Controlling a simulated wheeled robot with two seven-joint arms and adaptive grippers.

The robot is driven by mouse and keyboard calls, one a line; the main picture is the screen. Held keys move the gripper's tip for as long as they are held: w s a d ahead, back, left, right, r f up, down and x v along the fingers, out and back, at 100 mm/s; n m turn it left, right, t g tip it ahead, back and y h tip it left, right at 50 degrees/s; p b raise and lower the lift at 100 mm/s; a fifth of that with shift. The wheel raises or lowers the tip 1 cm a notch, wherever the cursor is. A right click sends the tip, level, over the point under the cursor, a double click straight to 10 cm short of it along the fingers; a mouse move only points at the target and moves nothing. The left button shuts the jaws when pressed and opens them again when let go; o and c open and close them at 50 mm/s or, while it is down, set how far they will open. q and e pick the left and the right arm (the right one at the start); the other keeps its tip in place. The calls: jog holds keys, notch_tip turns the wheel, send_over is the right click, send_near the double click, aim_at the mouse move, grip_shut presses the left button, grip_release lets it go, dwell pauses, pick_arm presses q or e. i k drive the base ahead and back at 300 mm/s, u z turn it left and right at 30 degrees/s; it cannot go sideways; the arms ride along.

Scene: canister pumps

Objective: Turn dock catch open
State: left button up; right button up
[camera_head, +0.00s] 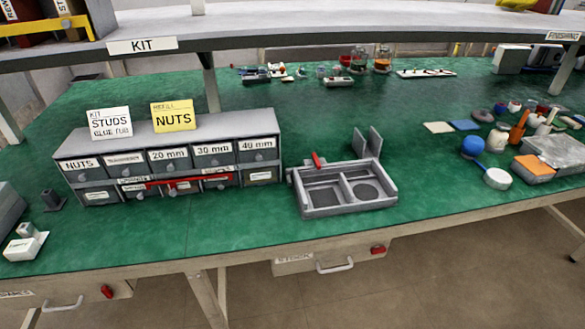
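A grey dock-like tray (304,203) with two main compartments sits near the front edge of the green bench, right of the drawer cabinet. A small red lever (317,160) stands tilted at its back left corner; it looks like the catch, but whether it is open or closed I cannot tell. Two thin grey upright plates (367,142) rise behind the tray's back right. The right compartment has a dark round recess (367,191). Neither of my grippers is in view.
A grey cabinet of labelled small drawers (168,160) has a red bar (190,181) across its front. Under the bench, drawers carry red catches (378,250) (107,291). A blue ball (472,146) and jars stand right. Green bench (432,190) right of the tray is clear.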

aim_at(316, 160)
jog(key=u, duration=0.45)
jog(key=k, duration=1)
jog(key=z, duration=0.25)
jog(key=i, duration=0.65)
jog(key=z, duration=0.5)
jog(key=i, duration=0.65)
jog(key=u, duration=0.25)
